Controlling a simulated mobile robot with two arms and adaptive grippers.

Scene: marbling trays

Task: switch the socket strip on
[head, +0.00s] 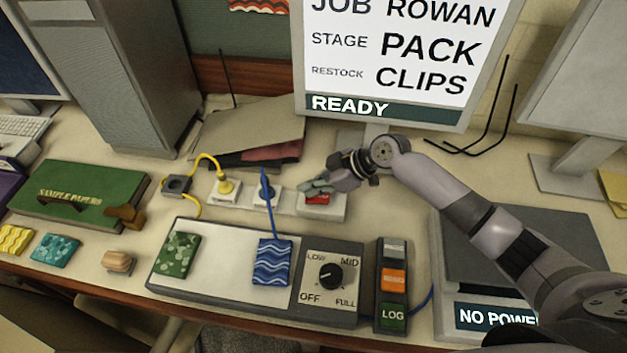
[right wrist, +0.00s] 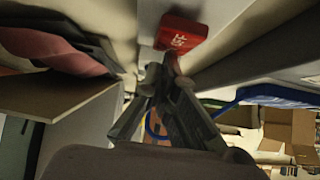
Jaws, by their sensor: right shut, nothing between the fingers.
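The white socket strip (head: 335,208) lies behind the long tray unit in the head view. A yellow plug (head: 225,186) and a blue plug (head: 266,190) sit in it. Its red rocker switch (head: 318,199) is at the right end, partly covered by my gripper. The switch also shows in the right wrist view (right wrist: 182,33), with pale lettering. My right gripper (head: 304,188) is shut and empty. Its fingertips (right wrist: 168,64) are right by the switch's edge; I cannot tell whether they touch. The switch's position is unclear. My left gripper is not in view.
A heater-like unit with a dial (head: 331,276) and two patterned packets stands in front. A button box (head: 392,286) is beside it. A monitor (head: 385,118) stands behind.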

